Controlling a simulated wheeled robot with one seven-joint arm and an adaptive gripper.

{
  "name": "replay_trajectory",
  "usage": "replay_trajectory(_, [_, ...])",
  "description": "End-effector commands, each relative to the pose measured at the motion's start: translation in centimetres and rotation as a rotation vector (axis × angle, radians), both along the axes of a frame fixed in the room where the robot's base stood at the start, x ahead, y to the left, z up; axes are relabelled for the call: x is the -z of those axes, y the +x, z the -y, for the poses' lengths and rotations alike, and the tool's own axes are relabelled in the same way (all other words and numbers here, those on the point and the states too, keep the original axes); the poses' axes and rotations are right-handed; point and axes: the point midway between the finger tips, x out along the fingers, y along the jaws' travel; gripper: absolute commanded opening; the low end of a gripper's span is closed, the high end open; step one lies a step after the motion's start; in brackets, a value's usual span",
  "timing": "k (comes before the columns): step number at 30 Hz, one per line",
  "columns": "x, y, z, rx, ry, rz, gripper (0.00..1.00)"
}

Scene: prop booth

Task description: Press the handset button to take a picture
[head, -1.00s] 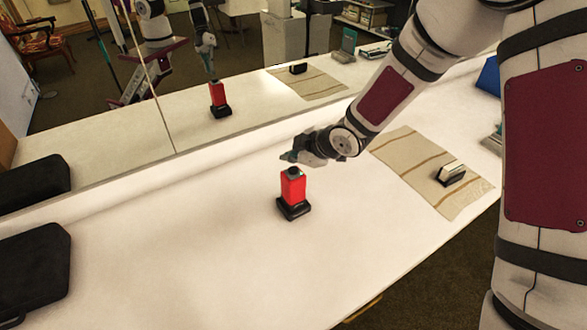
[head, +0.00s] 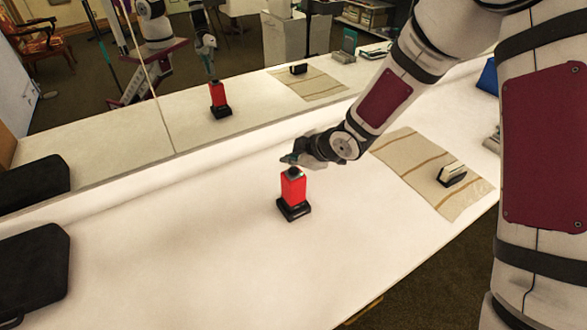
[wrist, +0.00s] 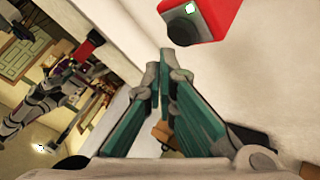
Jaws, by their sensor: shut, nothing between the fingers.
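The red handset (head: 293,189) stands upright in a black base on the white table. Its dark round button (head: 293,172) is on top; in the wrist view the button (wrist: 180,27) shows at the upper edge, beside a small green light. My gripper (head: 289,158) is shut and empty, its tips just above and behind the handset's top in the head view. In the wrist view the teal fingers of my gripper (wrist: 160,75) lie together, below and left of the button.
A mirror along the back reflects the handset (head: 218,94) and my arm. A striped cloth (head: 405,155) at right holds a small black-and-white object (head: 451,174). A black case (head: 32,270) lies at left. The table's front middle is clear.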

Motion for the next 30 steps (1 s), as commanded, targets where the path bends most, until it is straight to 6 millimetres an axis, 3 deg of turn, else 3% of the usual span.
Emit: replay_trajectory(30, [0.82,-0.01,0.00,0.000,0.000,0.000,0.00])
